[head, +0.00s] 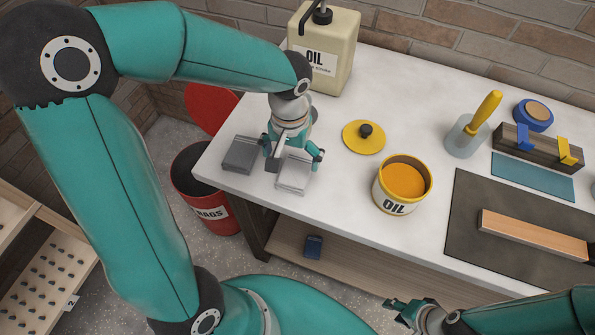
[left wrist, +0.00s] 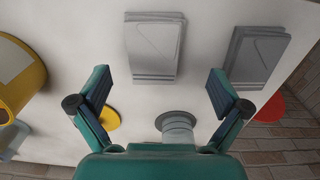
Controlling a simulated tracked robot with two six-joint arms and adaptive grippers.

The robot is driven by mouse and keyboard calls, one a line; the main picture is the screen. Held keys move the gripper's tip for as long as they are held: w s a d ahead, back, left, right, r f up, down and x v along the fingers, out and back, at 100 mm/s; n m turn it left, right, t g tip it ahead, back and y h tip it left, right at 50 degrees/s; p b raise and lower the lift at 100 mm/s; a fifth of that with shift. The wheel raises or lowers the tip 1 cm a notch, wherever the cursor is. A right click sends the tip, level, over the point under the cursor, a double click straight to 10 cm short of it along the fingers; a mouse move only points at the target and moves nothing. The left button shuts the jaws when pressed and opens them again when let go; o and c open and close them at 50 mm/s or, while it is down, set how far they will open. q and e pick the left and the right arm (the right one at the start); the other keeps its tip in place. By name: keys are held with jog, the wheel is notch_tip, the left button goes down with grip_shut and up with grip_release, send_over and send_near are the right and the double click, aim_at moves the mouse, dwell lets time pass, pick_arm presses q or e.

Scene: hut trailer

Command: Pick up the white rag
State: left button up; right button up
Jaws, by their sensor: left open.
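The white rag (head: 292,176) is a folded, flat stack near the left end of the white workbench. In the left wrist view the white rag (left wrist: 153,45) lies just beyond the fingertips, near the middle. My left gripper (head: 293,160) points down over the rag's back part, its fingers apart and empty. The left wrist view shows both fingers of the left gripper (left wrist: 157,85) wide open. A grey rag (head: 240,155) lies folded left of the white one; it also shows in the left wrist view (left wrist: 256,55). My right gripper (head: 402,311) is low at the bottom, in front of the bench; its opening is unclear.
A yellow lid (head: 364,136), an open oil tin (head: 402,185) and an oil pump jug (head: 325,45) stand right of and behind the rags. A grey cylindrical object (left wrist: 178,125) stands close to my left gripper. A red rag bin (head: 205,205) is beside the bench.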

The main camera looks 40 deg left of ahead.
aim_at(296, 169)
pick_arm(q)
jog(key=shift+w+d+f+p, duration=0.1)
jog(key=shift+f+p, duration=0.05)
jog(key=shift+f, duration=0.7)
jog(key=shift+w+d+f+p, duration=0.1)
jog(key=shift+w+d+f, duration=0.05)
jog(key=shift+f, duration=0.75)
jog(key=shift+w+d+f+p, duration=0.1)
jog(key=shift+f+p, duration=0.05)
jog(key=shift+f, duration=0.7)
jog(key=c, duration=1.1)
jog(key=shift+c, duration=0.2)
jog(key=shift+r, duration=0.2)
notch_tip(296, 169, up, 20)
jog(key=shift+f, duration=0.15)
